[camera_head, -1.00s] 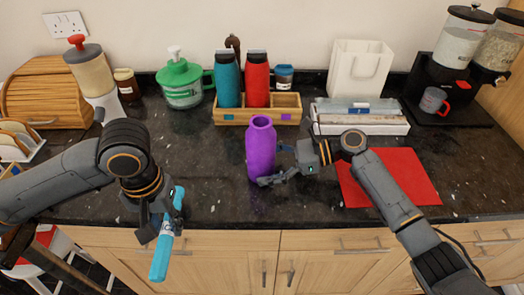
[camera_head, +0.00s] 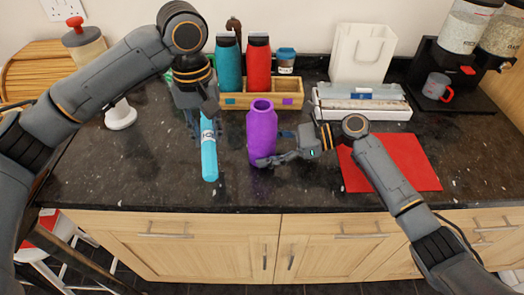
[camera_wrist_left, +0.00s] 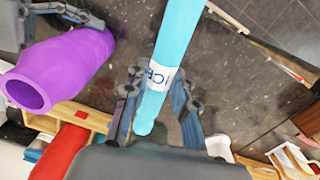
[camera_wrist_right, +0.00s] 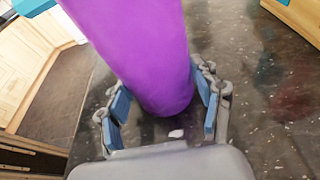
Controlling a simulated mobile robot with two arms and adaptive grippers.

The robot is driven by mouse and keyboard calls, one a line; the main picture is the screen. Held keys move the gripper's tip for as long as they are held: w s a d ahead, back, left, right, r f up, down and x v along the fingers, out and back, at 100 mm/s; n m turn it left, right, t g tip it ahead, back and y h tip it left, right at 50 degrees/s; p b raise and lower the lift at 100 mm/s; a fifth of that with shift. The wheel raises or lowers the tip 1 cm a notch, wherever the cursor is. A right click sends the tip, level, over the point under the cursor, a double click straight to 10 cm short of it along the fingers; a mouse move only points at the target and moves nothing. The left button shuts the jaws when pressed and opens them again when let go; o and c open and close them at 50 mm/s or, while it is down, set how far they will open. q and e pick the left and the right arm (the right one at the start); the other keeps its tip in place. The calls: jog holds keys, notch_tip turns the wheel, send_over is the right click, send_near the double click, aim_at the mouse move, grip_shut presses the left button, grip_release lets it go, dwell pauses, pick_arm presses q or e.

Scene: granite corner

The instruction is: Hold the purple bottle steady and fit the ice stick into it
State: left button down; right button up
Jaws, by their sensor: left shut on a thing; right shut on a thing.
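The purple bottle (camera_head: 262,135) stands upright on the dark counter, its open mouth facing up. My right gripper (camera_head: 272,160) is shut on its lower body from the right; the right wrist view shows the bottle (camera_wrist_right: 145,50) between the fingers (camera_wrist_right: 160,115). My left gripper (camera_head: 207,112) is shut on the upper part of the light blue ice stick (camera_head: 209,160), which hangs nearly upright to the left of the bottle, apart from it. The left wrist view shows the stick's white label (camera_wrist_left: 157,76) between the fingers (camera_wrist_left: 158,105) and the bottle's open mouth (camera_wrist_left: 25,92) to the left.
A wooden tray (camera_head: 262,100) with a teal bottle (camera_head: 229,65) and a red bottle (camera_head: 259,68) is behind. A red mat (camera_head: 395,168) lies at right. A white box (camera_head: 362,108) and coffee machine stand behind it. The counter's front edge is close.

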pick_arm(q)
jog(key=w+d+r+n, duration=0.1)
jog(key=w+d+r, duration=0.2)
jog(key=d+r, duration=0.4)
jog(key=w+d+r+n, duration=0.15)
jog(key=d+r, duration=0.25)
jog(key=r, duration=0.5)
notch_tip(320, 180, down, 10)
jog(key=shift+w+d, duration=0.2)
jog(key=shift+w, duration=0.15)
jog(key=c, duration=1.1)
grip_release()
jog(key=shift+r, duration=0.1)
notch_tip(320, 180, up, 12)
